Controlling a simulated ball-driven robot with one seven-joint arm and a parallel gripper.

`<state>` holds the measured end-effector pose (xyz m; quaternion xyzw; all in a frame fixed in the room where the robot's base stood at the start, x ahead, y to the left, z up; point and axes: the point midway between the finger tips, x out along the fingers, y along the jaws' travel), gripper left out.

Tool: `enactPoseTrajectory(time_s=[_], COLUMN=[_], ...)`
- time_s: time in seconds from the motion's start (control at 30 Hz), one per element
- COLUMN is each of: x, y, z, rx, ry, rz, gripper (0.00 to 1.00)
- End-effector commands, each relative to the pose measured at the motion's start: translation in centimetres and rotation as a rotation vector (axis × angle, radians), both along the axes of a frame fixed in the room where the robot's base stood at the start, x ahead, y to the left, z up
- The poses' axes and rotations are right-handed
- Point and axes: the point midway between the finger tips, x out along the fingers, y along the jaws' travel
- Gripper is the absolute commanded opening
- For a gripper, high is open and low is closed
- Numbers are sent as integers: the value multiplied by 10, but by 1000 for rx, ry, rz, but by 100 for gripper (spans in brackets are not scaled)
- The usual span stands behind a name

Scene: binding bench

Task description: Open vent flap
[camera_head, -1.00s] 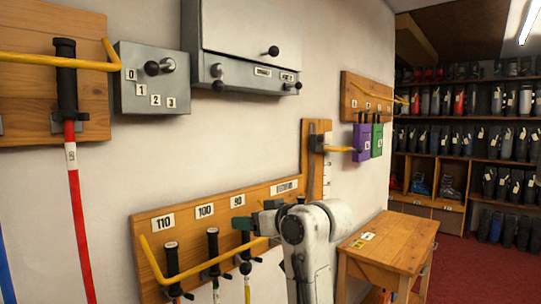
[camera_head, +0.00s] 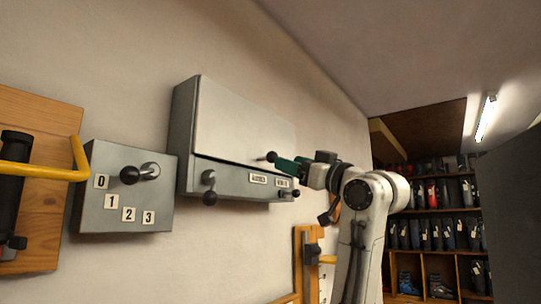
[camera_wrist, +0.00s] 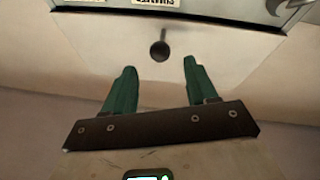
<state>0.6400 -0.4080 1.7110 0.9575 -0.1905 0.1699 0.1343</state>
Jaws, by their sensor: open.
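A grey metal wall box (camera_head: 184,140) carries a wide pale front panel (camera_head: 235,125), which looks like the vent flap. It looks closed, with a dark seam along its lower edge. A black knob (camera_head: 271,156) sticks out near the panel's lower right. My gripper (camera_head: 278,161) is at this knob, with its green fingers pointing left at it. In the wrist view the knob (camera_wrist: 160,49) stands just beyond and between the fingertips of my open gripper (camera_wrist: 160,64). Whether a finger touches it I cannot tell.
Below the panel are a hanging black-knobbed lever (camera_head: 210,180), small labels (camera_head: 258,179) and another black knob (camera_head: 296,193). A grey dial box (camera_head: 125,190) numbered 0 to 3 is at left, beside a yellow bar (camera_head: 40,172). Boot shelves (camera_head: 440,232) stand far right.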

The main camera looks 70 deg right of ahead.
Motion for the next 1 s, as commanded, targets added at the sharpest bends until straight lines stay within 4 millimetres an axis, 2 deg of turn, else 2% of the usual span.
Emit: enactPoseTrajectory(time_s=[0.03, 0.2, 0.4, 0.6, 0.83, 1.0], x=[10, 37, 59, 68, 68, 68], y=[-3, -13, -22, -25, -25, -25], z=[8, 19, 27, 29, 28, 28], rx=[3, 4, 3, 1, 1, 1], ry=[2, 2, 1, 1, 1, 1], rz=[2, 3, 2, 0, 0, 0], gripper=[57, 57, 57, 57, 57, 43])
